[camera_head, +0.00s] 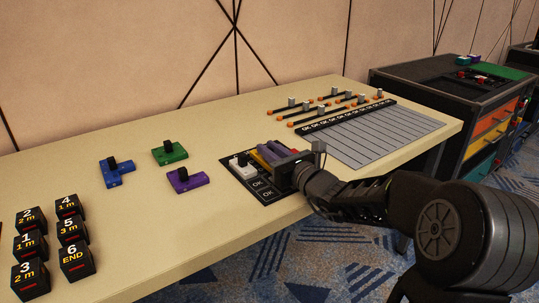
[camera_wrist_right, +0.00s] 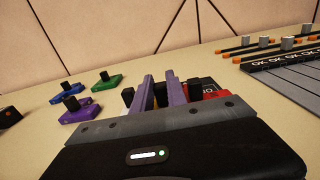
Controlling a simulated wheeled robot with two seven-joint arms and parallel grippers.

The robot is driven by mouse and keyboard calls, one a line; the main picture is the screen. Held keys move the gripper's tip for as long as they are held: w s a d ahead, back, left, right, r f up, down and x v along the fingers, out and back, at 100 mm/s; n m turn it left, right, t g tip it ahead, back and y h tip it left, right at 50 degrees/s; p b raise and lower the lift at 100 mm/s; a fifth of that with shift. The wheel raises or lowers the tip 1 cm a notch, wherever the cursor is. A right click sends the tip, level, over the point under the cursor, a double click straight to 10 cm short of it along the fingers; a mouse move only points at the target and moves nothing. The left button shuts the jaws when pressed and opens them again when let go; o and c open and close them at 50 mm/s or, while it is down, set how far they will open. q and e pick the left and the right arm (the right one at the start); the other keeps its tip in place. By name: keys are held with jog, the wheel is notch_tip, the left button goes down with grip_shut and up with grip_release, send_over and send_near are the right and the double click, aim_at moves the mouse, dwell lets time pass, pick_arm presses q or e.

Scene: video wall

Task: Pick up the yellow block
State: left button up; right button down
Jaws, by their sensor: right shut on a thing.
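The yellow block (camera_head: 259,157) is on the black card area near the table's front edge, mostly hidden by my right gripper. My right gripper (camera_head: 274,152) reaches in from the right with its lavender fingers at the block. In the right wrist view, the two fingers (camera_wrist_right: 162,88) stand close around a dark knob, and a strip of yellow block (camera_wrist_right: 140,97) shows beside the left finger. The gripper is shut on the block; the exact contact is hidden. I cannot tell whether the block is lifted. My left gripper is not in view.
A white block (camera_head: 241,168) stands just left of the gripper on the black card (camera_head: 270,194). Blue (camera_head: 117,178), green (camera_head: 170,155) and purple (camera_head: 187,182) blocks lie farther left. Several numbered black cubes (camera_head: 75,258) stand at the front left. A grey striped board (camera_head: 380,135) lies right.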

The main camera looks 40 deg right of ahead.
aim_at(264, 161)
notch_tip(264, 161, up, 9)
jog(key=p, duration=0.3)
dwell(0.5)
jog(key=shift+a+f+b, duration=0.1)
jog(key=shift+f+b, duration=0.05)
jog(key=shift+b, duration=0.2)
jog(key=b, duration=0.1)
jog(key=a+b, duration=0.1)
jog(key=b, duration=0.1)
jog(key=shift+w+a+r, duration=0.1)
jog(key=shift+w+r, duration=0.15)
jog(key=shift+w, duration=0.05)
